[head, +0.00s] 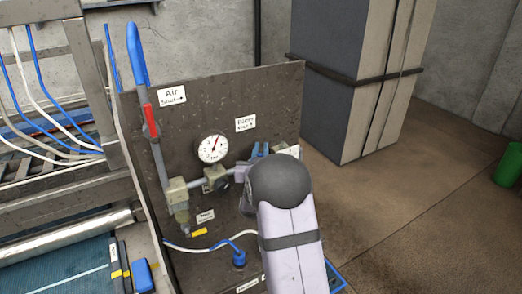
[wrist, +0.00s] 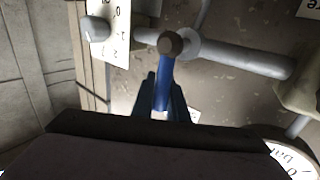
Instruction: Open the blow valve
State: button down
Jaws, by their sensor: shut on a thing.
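In the wrist view a blue valve lever (wrist: 166,72) hangs from a round hub on a grey horizontal pipe (wrist: 240,59). I take it to be the blow valve's handle. My gripper (wrist: 162,92) is shut on this lever, with one dark blue finger on each side of it. In the head view my gripper (head: 262,150) is at the right part of the brown panel (head: 275,90), right of the pressure gauge (head: 213,149). My own wrist hides most of the valve there.
A red-handled valve (head: 151,120) sits on the vertical pipe at the panel's left, under a blue hose (head: 137,55). A white label reading "Air" (head: 172,95) is beside it. A white hose (head: 210,247) loops below. A tall grey cabinet (head: 345,80) stands behind at right.

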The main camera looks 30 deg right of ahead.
jog(key=shift+f, duration=0.1)
jog(key=a+n+t+b, duration=0.1)
jog(key=b, duration=0.3)
jog(key=a+n+t+b, duration=0.1)
jog(key=n+b, duration=0.1)
jog(key=b, duration=0.2)
jog(key=shift+a+h, duration=0.1)
jog(key=shift+h, duration=0.2)
jog(key=shift+a+r+n+b, duration=0.2)
jog(key=shift+n+b, duration=0.4)
jog(key=shift+b, duration=0.2)
jog(key=shift+r, duration=0.1)
jog(key=c, duration=1.7)
grip_release()
jog(key=shift+c, duration=0.2)
